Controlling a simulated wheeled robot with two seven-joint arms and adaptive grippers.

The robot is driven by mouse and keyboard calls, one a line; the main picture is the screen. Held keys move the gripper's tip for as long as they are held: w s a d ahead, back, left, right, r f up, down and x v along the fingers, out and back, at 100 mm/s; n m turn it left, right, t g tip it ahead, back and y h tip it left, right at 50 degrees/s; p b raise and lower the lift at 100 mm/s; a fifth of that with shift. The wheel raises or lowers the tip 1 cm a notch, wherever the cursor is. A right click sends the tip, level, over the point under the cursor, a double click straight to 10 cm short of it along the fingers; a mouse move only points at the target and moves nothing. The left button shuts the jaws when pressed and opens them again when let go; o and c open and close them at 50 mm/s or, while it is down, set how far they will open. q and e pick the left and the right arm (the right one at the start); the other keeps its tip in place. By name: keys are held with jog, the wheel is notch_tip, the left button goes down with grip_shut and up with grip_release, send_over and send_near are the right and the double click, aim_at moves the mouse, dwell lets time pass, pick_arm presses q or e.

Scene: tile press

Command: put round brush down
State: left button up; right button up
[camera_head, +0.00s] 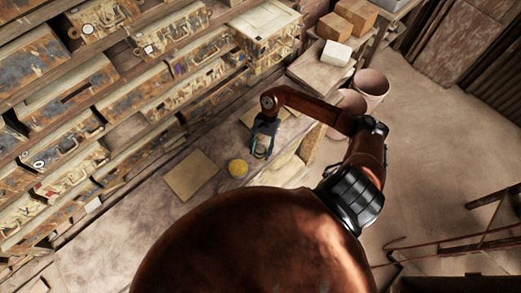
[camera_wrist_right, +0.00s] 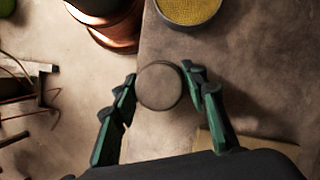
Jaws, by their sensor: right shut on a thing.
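My right gripper (camera_head: 262,148) reaches over the bench from the right, fingers pointing down. In the right wrist view the gripper (camera_wrist_right: 160,86) has its two green fingers on either side of a round brown disc-topped thing, which I take to be the round brush (camera_wrist_right: 159,87). The fingers are shut on it. Its underside is hidden, so I cannot tell whether it touches the bench. In the head view the brush is too small to make out between the fingers. My left gripper is not in view.
A round yellow-topped thing (camera_head: 238,168) lies on the bench near the gripper; it also shows in the right wrist view (camera_wrist_right: 188,9). A flat tan tile or board (camera_head: 190,175) lies to its left. Worn cases (camera_head: 190,85) line the back. Pots (camera_head: 371,84) stand off the bench's right side.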

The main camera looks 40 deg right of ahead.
jog(key=shift+f, duration=0.1)
jog(key=o, duration=1)
jog(key=b+v, duration=0.3)
jog(key=v, duration=0.9)
